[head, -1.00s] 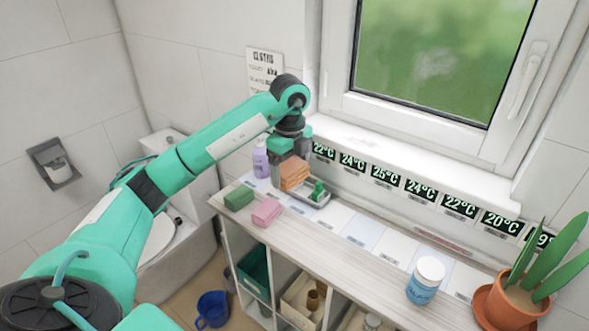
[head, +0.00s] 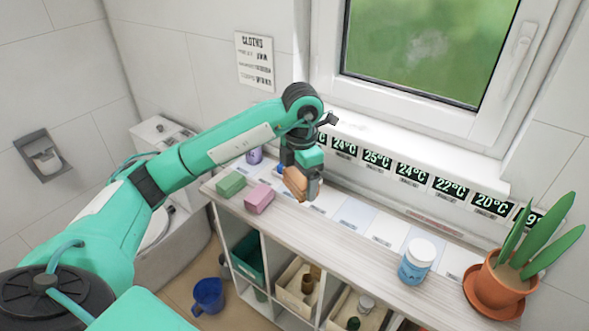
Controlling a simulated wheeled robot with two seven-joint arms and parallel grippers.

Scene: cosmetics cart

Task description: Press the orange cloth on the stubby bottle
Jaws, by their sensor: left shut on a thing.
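My left gripper (head: 305,188) is shut on the folded orange cloth (head: 294,182) and holds it over the back left part of the shelf top. A short, wide blue bottle with a white cap (head: 416,262) stands upright on the right part of the shelf top, well apart from the cloth. It is the stubbiest bottle I see. My right gripper is not in view.
A green block (head: 231,184) and a pink block (head: 259,199) lie at the shelf's left. A potted plant (head: 505,279) stands at the right. The shelf top (head: 330,238) between is clear.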

